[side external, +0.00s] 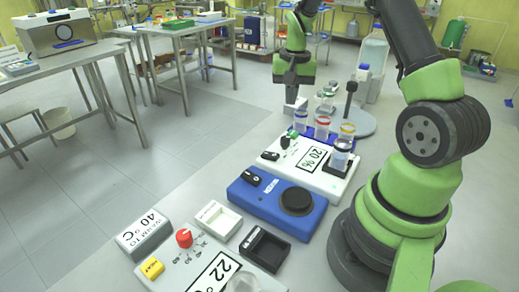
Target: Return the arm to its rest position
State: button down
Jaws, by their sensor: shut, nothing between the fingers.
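My green arm rises from its base at the right and reaches over to the back of the bench. My gripper (292,95) hangs pointing down at the far end, shut and empty. It is over the back part of the bench, beyond the row of jars. A jar with a blue rim (300,121), one with a red rim (322,127) and one with a yellow rim (346,132) stand near it. The exact height of the fingertips above the bench is hard to tell.
A white device reading 20 % (311,159) bears a glass vessel (341,158). A round grey stand (363,122) is behind.

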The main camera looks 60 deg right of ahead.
jog(key=s+a+r+n+t, duration=0.4)
jog(key=a+r, duration=1)
jog(key=s+a+r+n+t+y, duration=0.2)
jog(key=s+a+r+n, duration=0.1)
jog(key=s+a, duration=0.5)
jog(key=s, duration=0.3)
jog(key=shift+a+t, duration=0.15)
jog(key=shift+t, duration=0.15)
